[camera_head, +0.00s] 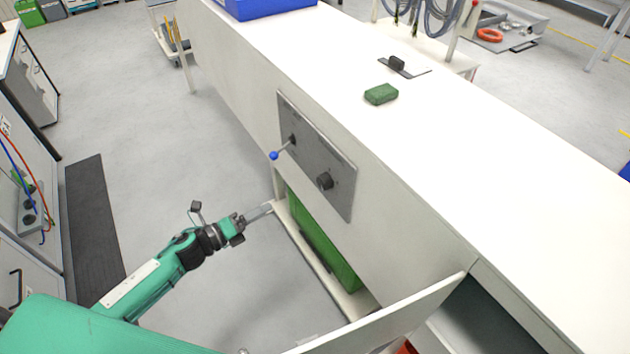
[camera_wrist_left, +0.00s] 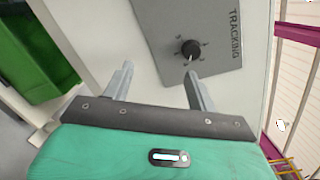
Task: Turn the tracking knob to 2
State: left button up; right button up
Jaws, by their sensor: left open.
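The tracking knob (camera_head: 325,181) is a round black knob on a grey panel (camera_head: 343,197) set in the side of the white bench. In the left wrist view the knob (camera_wrist_left: 190,48) sits beside the word TRACKING, with small marks around it. A pale pointer line shows on it, but the scale numbers are too small to read. My left gripper (camera_head: 268,208) is open and empty, apart from the panel, lower and to the left of the knob. In the left wrist view its fingers (camera_wrist_left: 159,72) stand apart, with the knob beyond the right fingertip. My right gripper is not visible.
A lever with a blue ball (camera_head: 274,155) sticks out from the same panel. A green crate (camera_head: 325,245) stands under the bench. A white panel (camera_head: 400,317) juts out at the lower right. A green block (camera_head: 381,94) lies on the bench top.

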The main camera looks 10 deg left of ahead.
aim_at(320, 183)
pick_arm(q)
jog(key=d+r+m+g+h, duration=0.1)
jog(key=d+r+m+h, duration=0.15)
jog(key=r+m, duration=0.2)
jog(key=shift+n, duration=0.25)
jog(key=p+x, duration=0.1)
jog(key=x, duration=0.7)
jog(key=p+x, duration=0.1)
jog(key=x, duration=0.4)
jog(key=shift+s+d+p, duration=0.25)
jog(key=shift+d+p, duration=0.05)
jog(key=shift+d, duration=0.05)
jog(key=c, duration=1)
